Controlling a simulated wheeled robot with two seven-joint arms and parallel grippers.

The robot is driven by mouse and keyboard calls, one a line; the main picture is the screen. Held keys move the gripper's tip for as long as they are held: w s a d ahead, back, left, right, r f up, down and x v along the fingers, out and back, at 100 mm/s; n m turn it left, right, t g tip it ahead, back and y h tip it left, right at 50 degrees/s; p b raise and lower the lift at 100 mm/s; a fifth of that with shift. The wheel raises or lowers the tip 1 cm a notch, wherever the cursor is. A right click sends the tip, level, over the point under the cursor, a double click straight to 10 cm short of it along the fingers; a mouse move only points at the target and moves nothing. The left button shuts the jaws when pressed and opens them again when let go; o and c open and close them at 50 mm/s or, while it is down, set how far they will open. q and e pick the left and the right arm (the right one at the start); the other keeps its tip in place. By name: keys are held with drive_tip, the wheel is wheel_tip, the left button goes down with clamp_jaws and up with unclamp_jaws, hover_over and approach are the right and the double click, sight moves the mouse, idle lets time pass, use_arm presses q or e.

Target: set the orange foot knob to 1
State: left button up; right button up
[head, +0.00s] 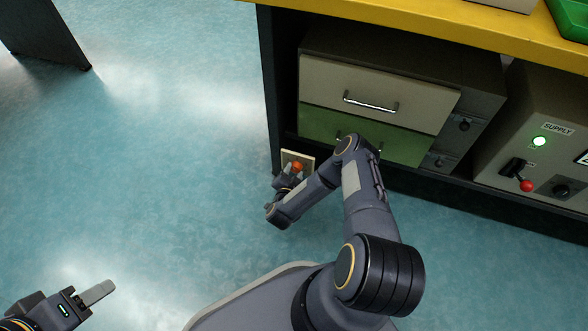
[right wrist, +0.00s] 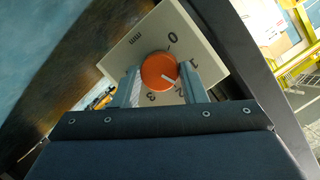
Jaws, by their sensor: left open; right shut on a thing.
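The orange foot knob (head: 298,166) sits on a pale plate (head: 306,157) low at the left end of the bench. In the right wrist view the round knob (right wrist: 158,68) is on the plate (right wrist: 140,46), marked 0, 1, 2 and 3. Its white pointer mark points down and right, roughly towards the 2. My right gripper (head: 292,174) is shut on the knob, one finger on each side, as the right wrist view shows (right wrist: 160,84). My left gripper (head: 98,292) is open and empty over the floor at lower left, away from the bench.
A drawer unit (head: 375,90) with beige and green fronts stands beside the knob, behind my right arm. A supply panel (head: 520,150) with a lit green lamp and a red-tipped lever is at the right. The yellow bench top (head: 420,25) overhangs.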

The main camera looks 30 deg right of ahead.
drive_tip(key=n, duration=0.1)
drive_tip(key=n+g+p, duration=0.1)
drive_tip(key=shift+w+a+r+n+h, duration=0.1)
drive_tip(key=shift+a+n+h, duration=0.05)
drive_tip(key=shift+n+h, duration=0.25)
drive_tip(key=shift+n+g+h, duration=0.5)
drive_tip(key=shift+n+g, duration=0.2)
drive_tip(key=shift+n, duration=0.6)
drive_tip(key=shift+f, duration=0.2)
drive_tip(key=o, duration=1)
drive_tip(key=p+v, duration=0.3)
drive_tip(key=v, duration=0.5)
